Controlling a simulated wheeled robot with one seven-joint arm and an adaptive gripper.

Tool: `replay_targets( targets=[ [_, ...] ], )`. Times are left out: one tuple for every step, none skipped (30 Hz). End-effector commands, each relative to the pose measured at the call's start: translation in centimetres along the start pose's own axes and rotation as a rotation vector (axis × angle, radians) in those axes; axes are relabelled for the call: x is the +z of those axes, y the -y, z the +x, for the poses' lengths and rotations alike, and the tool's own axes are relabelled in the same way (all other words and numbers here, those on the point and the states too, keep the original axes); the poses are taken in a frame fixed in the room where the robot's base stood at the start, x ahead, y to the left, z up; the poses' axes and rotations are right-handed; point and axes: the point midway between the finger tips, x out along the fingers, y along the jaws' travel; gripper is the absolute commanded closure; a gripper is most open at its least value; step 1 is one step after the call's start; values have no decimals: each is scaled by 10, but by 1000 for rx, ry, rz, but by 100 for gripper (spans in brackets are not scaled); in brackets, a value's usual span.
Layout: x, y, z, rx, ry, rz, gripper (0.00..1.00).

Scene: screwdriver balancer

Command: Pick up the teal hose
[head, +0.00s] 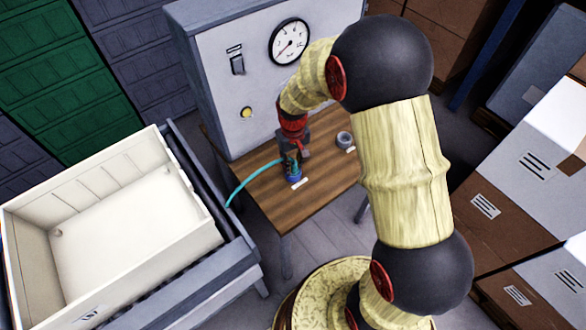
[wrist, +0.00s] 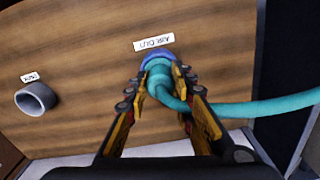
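The teal hose (head: 245,180) runs from the wooden table down past its left edge in the head view. In the wrist view the hose (wrist: 260,108) leads off to the right. Its end meets a blue round base (wrist: 157,54) beside a small label. My gripper (wrist: 161,72) is at the hose end with one finger on each side. The fingertips are very close to the hose; I cannot tell whether they press on it. In the head view my gripper (head: 292,152) is low over the table and partly hides the hose end.
A grey ring-shaped holder (head: 344,139) with a label stands on the table (head: 315,190). A cream crate (head: 120,235) on a grey stand is at left. A panel with a gauge (head: 289,42) rises behind the table. Boxes (head: 505,205) are stacked at right.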

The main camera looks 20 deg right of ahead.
Motion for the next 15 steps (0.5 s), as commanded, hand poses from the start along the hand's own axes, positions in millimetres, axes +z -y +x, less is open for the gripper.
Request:
replay_targets(
  targets=[
    [0, 0, 0, 0, 0, 0, 81],
    [0, 0, 0, 0, 0, 0, 82],
    [0, 0, 0, 0, 0, 0, 85],
    [0, 0, 0, 0, 0, 0, 86],
    [0, 0, 0, 0, 0, 0, 88],
    [0, 0, 0, 0, 0, 0, 90],
    [0, 0, 0, 0, 0, 0, 92],
    [0, 0, 0, 0, 0, 0, 94],
    [0, 0, 0, 0, 0, 0, 96],
    [0, 0, 0, 0, 0, 0, 98],
    [0, 0, 0, 0, 0, 0, 99],
    [0, 0, 0, 0, 0, 0, 100],
    [0, 0, 0, 0, 0, 0, 100],
    [0, 0, 0, 0, 0, 0, 100],
    [0, 0, 0, 0, 0, 0, 100]
  ],
)
